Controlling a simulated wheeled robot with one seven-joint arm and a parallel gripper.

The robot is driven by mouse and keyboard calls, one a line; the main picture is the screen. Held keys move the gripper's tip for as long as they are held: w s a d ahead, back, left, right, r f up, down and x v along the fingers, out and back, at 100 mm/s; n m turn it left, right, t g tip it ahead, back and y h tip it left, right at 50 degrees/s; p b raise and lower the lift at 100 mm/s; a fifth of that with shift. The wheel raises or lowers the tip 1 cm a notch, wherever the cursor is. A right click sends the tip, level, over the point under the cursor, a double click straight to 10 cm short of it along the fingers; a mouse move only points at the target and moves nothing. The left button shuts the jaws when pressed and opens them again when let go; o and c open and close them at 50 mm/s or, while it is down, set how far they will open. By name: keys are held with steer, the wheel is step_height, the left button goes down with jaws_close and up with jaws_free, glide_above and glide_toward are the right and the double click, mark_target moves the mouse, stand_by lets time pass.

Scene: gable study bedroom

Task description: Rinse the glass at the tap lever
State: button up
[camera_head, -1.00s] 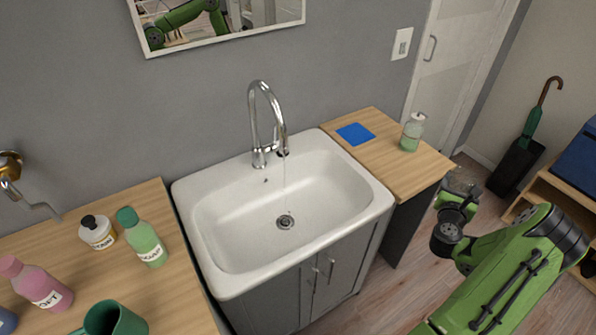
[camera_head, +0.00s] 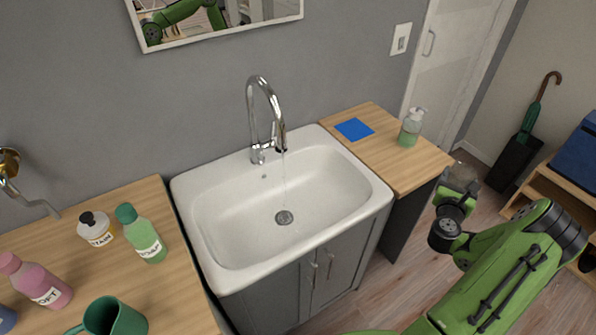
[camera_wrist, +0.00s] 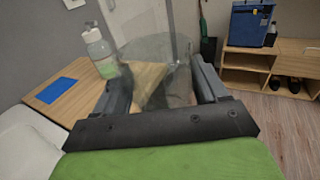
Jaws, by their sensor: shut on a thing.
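The clear glass (camera_wrist: 155,50) is in my gripper (camera_wrist: 162,84), between its two dark fingers in the wrist view. In the head view my gripper (camera_head: 462,178) is right of the right-hand counter, apart from the sink; the glass is hard to make out there. The chrome tap (camera_head: 254,115) stands at the back of the white sink (camera_head: 215,205). A thin stream of water (camera_head: 284,172) falls from its spout towards the drain. A small lever appears near the tap's base, but its exact position is unclear.
The right counter (camera_head: 405,170) holds a blue cloth or pad (camera_head: 354,129) and a pump bottle with green liquid (camera_head: 410,128). The left counter (camera_head: 190,290) holds several bottles and a green mug (camera_head: 115,318). The sink basin is empty.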

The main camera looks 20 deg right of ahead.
steer(key=shift+s+a, duration=0.15)
steer(key=shift+w+d+r+p, duration=0.1)
steer(key=shift+w+d+p, duration=0.35)
steer(key=shift+p, duration=0.7)
steer(key=shift+s+a+f+b, duration=0.15)
steer(key=shift+s+f+b, duration=0.05)
steer(key=shift+b, duration=0.4)
steer(key=shift+s+a+r+b, duration=0.1)
steer(key=shift+s+a+b, duration=0.2)
steer(key=shift+b, duration=0.4)
steer(key=shift+w+d+r+p, duration=0.15)
steer(key=shift+w+p, duration=0.05)
steer(key=shift+p, duration=0.45)
steer(key=shift+w+d+p, duration=0.25)
steer(key=shift+d+p, duration=0.05)
steer(key=shift+p, duration=0.5)
steer(key=shift+s+a+f+b, duration=0.2)
steer(key=shift+s+a+b, duration=0.2)
steer(key=shift+b, duration=0.95)
steer(key=shift+w+r+p, duration=0.1)
steer(key=shift+r+p, duration=0.05)
steer(key=shift+p, duration=0.35)
steer(key=shift+w+d+p, duration=0.3)
steer(key=shift+d+p, duration=0.1)
steer(key=shift+p, duration=0.6)
